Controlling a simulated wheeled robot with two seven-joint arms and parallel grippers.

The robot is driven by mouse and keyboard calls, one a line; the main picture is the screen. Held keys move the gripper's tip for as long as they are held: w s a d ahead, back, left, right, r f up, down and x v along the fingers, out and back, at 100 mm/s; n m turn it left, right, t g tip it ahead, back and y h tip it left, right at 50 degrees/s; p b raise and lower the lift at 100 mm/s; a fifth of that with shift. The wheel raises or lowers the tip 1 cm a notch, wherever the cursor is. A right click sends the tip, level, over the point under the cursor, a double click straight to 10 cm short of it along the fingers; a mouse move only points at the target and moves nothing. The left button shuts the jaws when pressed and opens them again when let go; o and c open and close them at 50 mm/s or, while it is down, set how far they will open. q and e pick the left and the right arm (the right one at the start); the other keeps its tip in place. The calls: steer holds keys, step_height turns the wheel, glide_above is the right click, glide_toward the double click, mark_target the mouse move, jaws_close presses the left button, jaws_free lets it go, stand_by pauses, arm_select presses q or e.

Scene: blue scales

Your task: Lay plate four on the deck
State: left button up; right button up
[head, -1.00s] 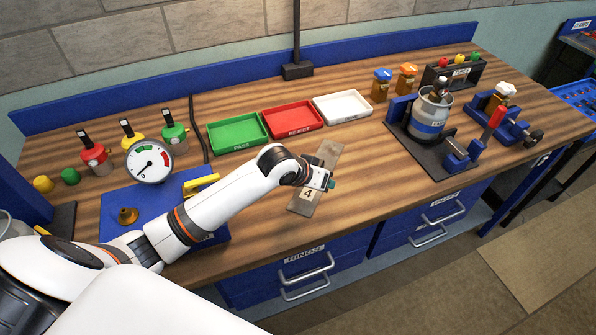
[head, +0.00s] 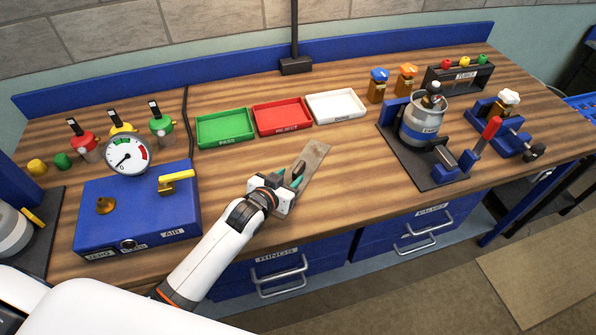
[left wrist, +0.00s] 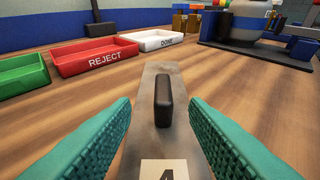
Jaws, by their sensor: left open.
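Plate four (head: 314,158) is a long grey flat plate lying on the wooden bench in front of the trays. In the left wrist view the plate (left wrist: 160,138) has an upright black handle (left wrist: 163,101) and a white label with a 4 at its near end, partly cut off by the frame. My left gripper (head: 291,181) is low over the near part of the plate. In the left wrist view its teal fingers (left wrist: 163,118) are open, one on each side of the plate's near part, with the handle ahead between them. I cannot single out the deck. My right gripper is not in view.
Green (head: 226,129), red (head: 281,117) and white (head: 335,107) trays stand behind the plate. A blue box with a dial gauge (head: 127,156) is at the left. A can in a blue clamp stand (head: 422,121) is at the right. Bare wood lies between.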

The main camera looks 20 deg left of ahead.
mark_target(295, 172)
arm_select(q)
steer(key=shift+w+d+f, duration=0.15)
steer(key=shift+w+d, duration=0.05)
steer(key=shift+w, duration=0.3)
steer(key=p+x, duration=0.1)
steer(key=x, duration=0.4)
steer(key=shift+s, duration=0.1)
steer(key=shift+r, duration=0.25)
jaws_close()
